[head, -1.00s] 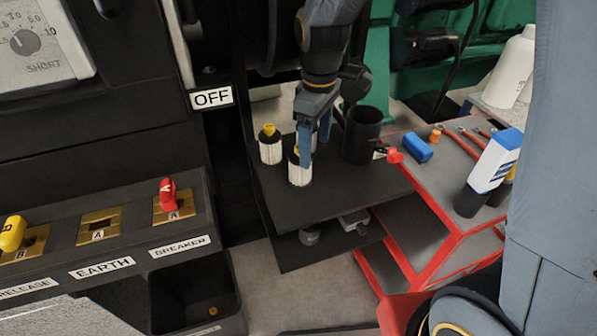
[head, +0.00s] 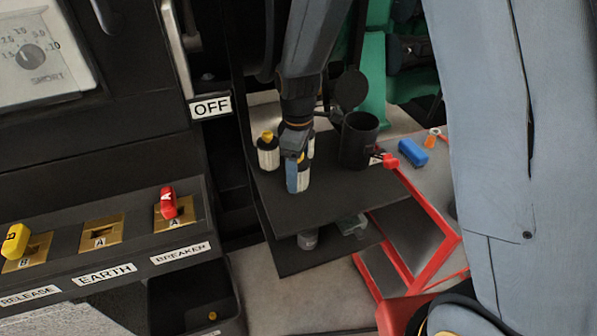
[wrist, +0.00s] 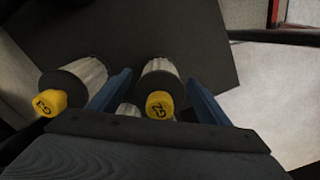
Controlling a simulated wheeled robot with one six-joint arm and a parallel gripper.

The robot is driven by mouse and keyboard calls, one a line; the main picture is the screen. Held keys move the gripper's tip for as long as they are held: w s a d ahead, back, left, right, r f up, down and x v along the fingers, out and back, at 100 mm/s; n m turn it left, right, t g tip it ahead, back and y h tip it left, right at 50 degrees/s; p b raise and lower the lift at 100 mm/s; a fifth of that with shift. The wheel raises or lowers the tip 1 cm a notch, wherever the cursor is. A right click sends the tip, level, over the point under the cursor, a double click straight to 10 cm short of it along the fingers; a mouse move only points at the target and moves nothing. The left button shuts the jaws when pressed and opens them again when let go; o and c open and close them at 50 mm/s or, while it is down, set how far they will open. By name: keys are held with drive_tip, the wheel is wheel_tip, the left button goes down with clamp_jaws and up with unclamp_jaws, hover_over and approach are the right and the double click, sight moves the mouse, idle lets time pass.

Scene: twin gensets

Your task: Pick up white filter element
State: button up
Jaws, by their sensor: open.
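Three white pleated filter elements with black caps and yellow tops stand on a black shelf (head: 345,195). In the wrist view, the one marked G2 (wrist: 162,76) is between the two blue fingers of my open gripper (wrist: 160,80). The one marked G3 (wrist: 84,75) stands outside the left finger. A third (wrist: 128,110) is mostly hidden behind the gripper body. In the head view, my gripper (head: 293,180) points down over the front element (head: 304,178) and partly covers it. The left element (head: 268,156) stands clear of it. Contact between fingers and G2 cannot be told.
A black open cylinder (head: 358,142) stands on the shelf just right of the filters. A red-handled part (head: 391,161) is at the shelf's right edge. A blue object (head: 412,152) and an orange one (head: 432,137) lie farther right. A lower shelf (head: 325,250) holds small items.

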drive_tip(key=c, duration=1.1)
wheel_tip(320, 180, up, 13)
drive_tip(key=shift+f+p, duration=0.1)
drive_tip(key=shift+p, duration=0.2)
drive_tip(key=shift+r+p, duration=0.9)
drive_tip(key=shift+r, duration=0.2)
